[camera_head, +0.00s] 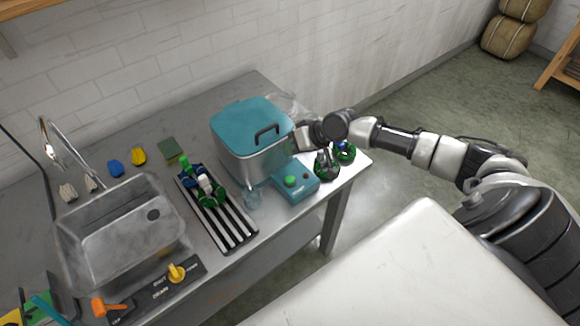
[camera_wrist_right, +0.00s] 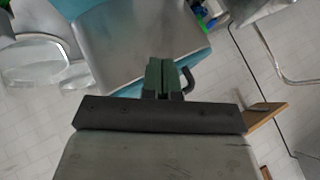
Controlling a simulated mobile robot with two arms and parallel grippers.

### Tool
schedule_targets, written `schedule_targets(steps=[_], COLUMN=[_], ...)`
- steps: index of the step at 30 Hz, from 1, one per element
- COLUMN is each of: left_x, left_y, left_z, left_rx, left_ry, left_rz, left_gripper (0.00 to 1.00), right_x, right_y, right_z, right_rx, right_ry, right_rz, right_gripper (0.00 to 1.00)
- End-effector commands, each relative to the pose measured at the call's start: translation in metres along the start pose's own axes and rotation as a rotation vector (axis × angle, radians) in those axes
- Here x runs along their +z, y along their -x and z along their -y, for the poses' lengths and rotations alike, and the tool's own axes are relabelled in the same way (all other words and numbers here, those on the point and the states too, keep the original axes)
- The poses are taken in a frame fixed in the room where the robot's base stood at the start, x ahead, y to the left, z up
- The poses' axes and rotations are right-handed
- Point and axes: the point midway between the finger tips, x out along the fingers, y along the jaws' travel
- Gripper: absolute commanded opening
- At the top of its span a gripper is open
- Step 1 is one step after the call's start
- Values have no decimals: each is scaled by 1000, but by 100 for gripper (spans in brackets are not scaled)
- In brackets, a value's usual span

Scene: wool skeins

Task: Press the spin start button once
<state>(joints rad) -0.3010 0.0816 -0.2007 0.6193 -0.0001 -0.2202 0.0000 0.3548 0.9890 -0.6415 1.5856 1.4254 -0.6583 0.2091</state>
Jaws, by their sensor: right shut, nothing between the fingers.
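The spin start button is a round green button (camera_head: 290,181) on a teal control box (camera_head: 297,190) in front of the spinner, a metal tub (camera_head: 250,168) with a teal lid (camera_head: 250,122) and dark handle. My right gripper (camera_head: 303,138) is beside the tub's right side, behind and above the control box, apart from the button. In the right wrist view its green fingers (camera_wrist_right: 158,72) are shut and empty, with the metal tub (camera_wrist_right: 145,35) behind them. The button cannot be made out in the wrist view. My left gripper is not in view.
Green-and-dark items (camera_head: 328,163) stand right of the control box near the table's edge. A clear glass (camera_head: 252,198) stands to its left. A striped rack (camera_head: 228,232) with skeins, a sink (camera_head: 120,230) and a knob panel (camera_head: 158,290) lie further left.

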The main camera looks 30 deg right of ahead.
Motion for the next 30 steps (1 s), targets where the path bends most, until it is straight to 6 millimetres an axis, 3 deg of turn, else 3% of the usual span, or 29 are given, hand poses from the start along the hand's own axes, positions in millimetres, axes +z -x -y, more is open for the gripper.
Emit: schedule_targets(steps=[8, 21, 30], left_x=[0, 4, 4], left_y=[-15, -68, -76], left_z=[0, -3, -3], left_rx=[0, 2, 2], left_ry=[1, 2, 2], left_rz=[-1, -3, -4], left_gripper=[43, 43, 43], right_x=[9, 39, 45], right_y=[-12, -53, -62], right_z=[-8, -38, -45], right_rx=[0, 1, 0], right_ry=[0, 0, 2], right_rz=[1, 1, 0], right_gripper=[0, 0, 0])
